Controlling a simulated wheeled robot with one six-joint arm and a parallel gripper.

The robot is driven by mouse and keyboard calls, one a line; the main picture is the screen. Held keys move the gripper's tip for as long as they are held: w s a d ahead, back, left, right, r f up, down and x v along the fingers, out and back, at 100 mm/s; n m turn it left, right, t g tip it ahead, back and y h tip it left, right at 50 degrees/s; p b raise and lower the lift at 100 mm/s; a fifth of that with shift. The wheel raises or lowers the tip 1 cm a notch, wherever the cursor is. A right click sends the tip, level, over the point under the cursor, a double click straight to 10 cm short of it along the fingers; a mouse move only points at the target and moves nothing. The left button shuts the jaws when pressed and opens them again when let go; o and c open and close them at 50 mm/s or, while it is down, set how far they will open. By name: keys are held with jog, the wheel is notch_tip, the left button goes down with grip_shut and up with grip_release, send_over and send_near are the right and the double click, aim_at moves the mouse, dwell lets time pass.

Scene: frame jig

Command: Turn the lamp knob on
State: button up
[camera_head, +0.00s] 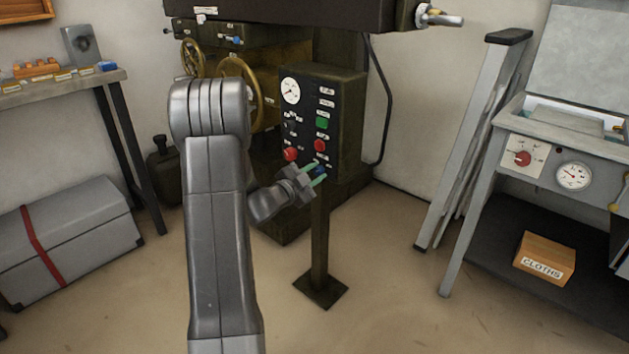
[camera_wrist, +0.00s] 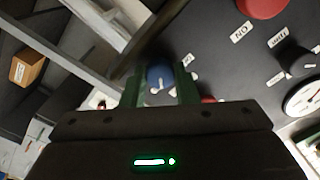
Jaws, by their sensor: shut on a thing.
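A dark control panel (camera_head: 305,125) stands upright on the machine, with a blue knob (camera_head: 320,169) at its lower right. My gripper (camera_head: 316,174) reaches the panel from the front, its green fingers one on each side of the blue knob. In the wrist view the blue knob (camera_wrist: 160,78), with a white pointer mark, sits between the two green fingers (camera_wrist: 161,88), which are shut on it. Labels beside the knob are too small or partly hidden to read, so I cannot tell its setting.
Red buttons (camera_head: 291,154) (camera_head: 320,145), a green button (camera_head: 322,123) and a white gauge (camera_head: 290,91) are close by on the panel. A brass handwheel (camera_head: 257,95) is to the left. A grey bench (camera_head: 500,150) stands at right. The floor in front is clear.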

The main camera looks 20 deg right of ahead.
jog(key=shift+m, duration=0.3)
jog(key=o, duration=1)
jog(key=shift+a, duration=0.15)
jog(key=p+v, duration=0.2)
jog(key=v, duration=1.1)
jog(key=shift+s+a, duration=0.2)
jog(key=shift+d+f, duration=0.1)
jog(key=b+x, duration=0.2)
jog(key=x, duration=1.1)
jog(key=shift+w+d, duration=0.2)
jog(key=shift+d, duration=0.1)
